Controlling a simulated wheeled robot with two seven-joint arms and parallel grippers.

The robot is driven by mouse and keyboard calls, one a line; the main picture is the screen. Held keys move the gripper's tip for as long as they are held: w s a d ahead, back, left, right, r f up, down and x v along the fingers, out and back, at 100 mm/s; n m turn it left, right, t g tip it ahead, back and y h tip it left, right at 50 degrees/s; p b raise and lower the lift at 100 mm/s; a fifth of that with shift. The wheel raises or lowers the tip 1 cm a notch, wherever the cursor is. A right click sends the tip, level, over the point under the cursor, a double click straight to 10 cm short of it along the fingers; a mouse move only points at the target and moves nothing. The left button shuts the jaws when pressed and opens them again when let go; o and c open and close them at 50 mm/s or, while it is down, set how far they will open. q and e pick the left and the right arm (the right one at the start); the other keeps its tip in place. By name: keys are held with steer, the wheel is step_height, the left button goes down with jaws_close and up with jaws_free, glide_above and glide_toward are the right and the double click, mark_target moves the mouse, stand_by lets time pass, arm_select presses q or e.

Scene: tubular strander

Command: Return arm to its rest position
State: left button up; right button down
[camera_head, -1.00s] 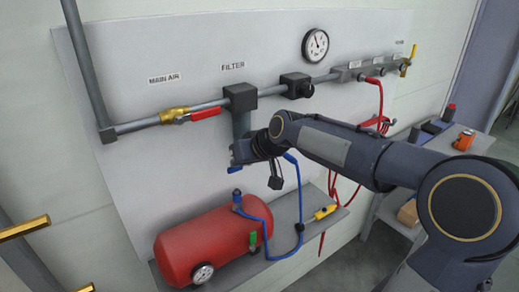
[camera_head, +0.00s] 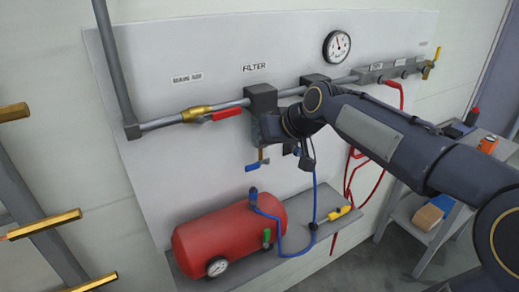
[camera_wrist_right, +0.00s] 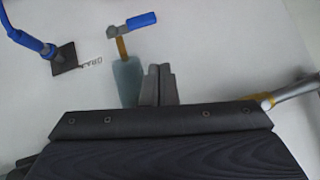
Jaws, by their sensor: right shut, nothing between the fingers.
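My right arm comes in from the right in the head view and crosses in front of the wall panel (camera_head: 190,130). Its gripper (camera_head: 270,127) is in front of the filter bowl, below the filter block (camera_head: 261,96). In the wrist view the two fingers (camera_wrist_right: 158,74) are together and empty. They are beside the pale filter bowl (camera_wrist_right: 127,80), and I cannot tell whether they touch it. A blue-handled valve (camera_head: 257,165) hangs under the bowl; its handle also shows in the wrist view (camera_wrist_right: 141,20). My left gripper is out of view.
A red tank (camera_head: 225,238) stands on a shelf below, with a blue hose (camera_head: 315,195). Yellow-tipped bars (camera_head: 45,224) stick out at left. A cart (camera_head: 405,215) stands at right.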

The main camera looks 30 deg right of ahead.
steer(key=v, duration=0.5)
steer(key=shift+a, duration=0.35)
steer(key=s+a+f+g, duration=0.1)
steer(key=s+a+f, duration=0.2)
steer(key=s+f, duration=0.3)
steer(key=s+a+f+g, duration=0.1)
steer(key=s+a+f, duration=0.2)
steer(key=s+f, duration=0.4)
steer(key=s+a+f+g+y, duration=0.1)
steer(key=s+a+f, duration=0.2)
steer(key=s+f, duration=0.4)
steer(key=shift+s+m, duration=0.4)
steer(key=shift+s, duration=0.45)
steer(key=shift+d, duration=0.1)
